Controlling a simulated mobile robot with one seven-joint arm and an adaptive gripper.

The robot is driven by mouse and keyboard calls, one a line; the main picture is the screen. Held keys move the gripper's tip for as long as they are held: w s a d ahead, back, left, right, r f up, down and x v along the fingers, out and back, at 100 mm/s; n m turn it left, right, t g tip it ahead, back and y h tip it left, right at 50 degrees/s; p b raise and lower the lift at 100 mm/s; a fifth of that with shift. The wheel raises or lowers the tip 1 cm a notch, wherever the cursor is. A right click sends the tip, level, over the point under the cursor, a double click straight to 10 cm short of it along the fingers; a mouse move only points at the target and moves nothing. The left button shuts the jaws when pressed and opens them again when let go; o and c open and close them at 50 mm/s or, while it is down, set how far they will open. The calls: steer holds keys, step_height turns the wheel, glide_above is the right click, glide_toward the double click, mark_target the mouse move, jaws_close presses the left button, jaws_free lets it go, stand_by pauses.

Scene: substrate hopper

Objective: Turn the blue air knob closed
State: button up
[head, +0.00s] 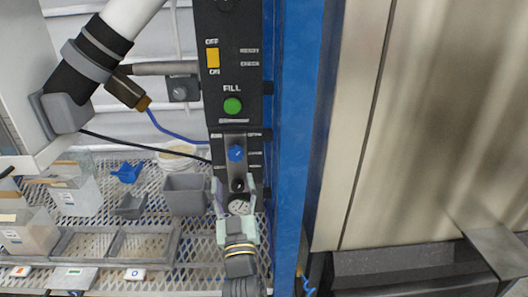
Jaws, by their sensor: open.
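The blue air knob (236,153) sits on a metal plate low on the black control panel (223,75). My gripper (232,186) is just below the knob in the picture, with its fingers pointing up towards it. The fingers are apart and nothing shows between them except a small dark fitting on the panel behind. A round gauge (239,207) is partly hidden by my gripper. I cannot tell how far the fingertips are from the panel in depth.
A green FILL button (232,106) and a yellow switch (212,58) sit above the knob. A blue post (298,130) stands close on the right. Grey bins (186,194) and trays stand on the mesh shelf (190,250) at left.

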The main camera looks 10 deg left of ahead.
mark_target(236, 155)
steer(key=p+x, duration=0.2)
steer(key=x, duration=0.1)
steer(key=p+x, duration=0.2)
steer(key=x, duration=0.1)
steer(key=d+p+x, duration=0.1)
steer(key=p+x, duration=0.1)
steer(key=x, duration=0.1)
steer(key=shift+w+a+f, duration=0.1)
steer(key=shift+w+f, duration=0.05)
steer(key=shift+w, duration=0.25)
steer(key=shift+w+a+p, duration=0.25)
steer(key=shift+w+p, duration=0.05)
steer(key=shift+w, duration=0.3)
steer(key=shift+c, duration=0.3)
steer(key=c, duration=1.1)
